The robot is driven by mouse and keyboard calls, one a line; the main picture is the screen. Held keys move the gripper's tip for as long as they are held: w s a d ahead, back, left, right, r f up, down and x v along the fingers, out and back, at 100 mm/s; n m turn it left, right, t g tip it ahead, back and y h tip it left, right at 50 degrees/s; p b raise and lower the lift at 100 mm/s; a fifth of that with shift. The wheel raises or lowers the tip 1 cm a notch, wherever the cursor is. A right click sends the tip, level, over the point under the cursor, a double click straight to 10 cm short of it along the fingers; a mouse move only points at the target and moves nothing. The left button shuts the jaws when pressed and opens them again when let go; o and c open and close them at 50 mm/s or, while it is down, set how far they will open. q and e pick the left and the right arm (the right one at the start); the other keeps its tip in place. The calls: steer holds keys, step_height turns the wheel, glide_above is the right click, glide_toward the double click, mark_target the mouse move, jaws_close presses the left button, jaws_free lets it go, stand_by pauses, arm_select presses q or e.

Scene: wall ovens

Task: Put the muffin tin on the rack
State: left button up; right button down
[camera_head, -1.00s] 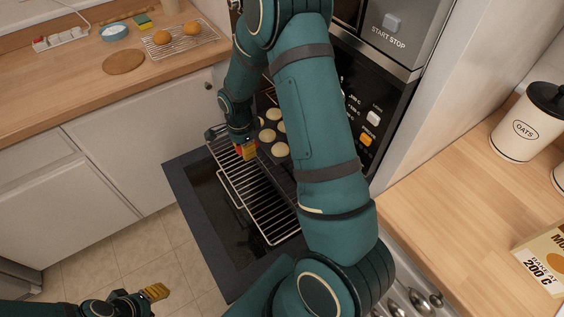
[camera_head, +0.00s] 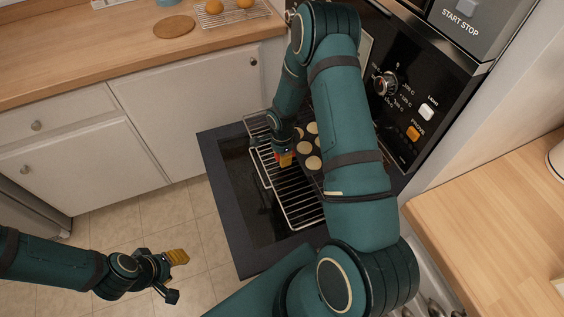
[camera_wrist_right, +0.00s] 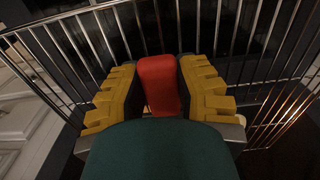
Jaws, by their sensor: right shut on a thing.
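The dark muffin tin (camera_head: 321,177) holds several pale muffins (camera_head: 313,163) and is largely hidden behind my right arm. My right gripper (camera_head: 284,158) is at its left side, shut on a red part; in the right wrist view this red piece (camera_wrist_right: 158,85) sits between the yellow fingers. It appears to be the tin's grip. The wire rack (camera_head: 296,205) extends out over the open oven door. The tin is over or on the rack's oven side; I cannot tell if it touches. My left gripper (camera_head: 179,276) looks open and empty at lower left, above the floor.
The open oven door (camera_head: 225,180) lies beneath the rack. The oven control panel (camera_head: 400,110) is right of my arm. A counter (camera_head: 120,45) with a round board (camera_head: 174,26) and a cooling rack is at back left. Another counter (camera_head: 490,200) is at right.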

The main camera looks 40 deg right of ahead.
step_height(320, 180, down, 4)
steer(key=shift+r+b, duration=0.15)
steer(key=shift+b, duration=0.15)
steer(key=shift+r, duration=0.1)
steer(key=c, duration=0.8)
jaws_free()
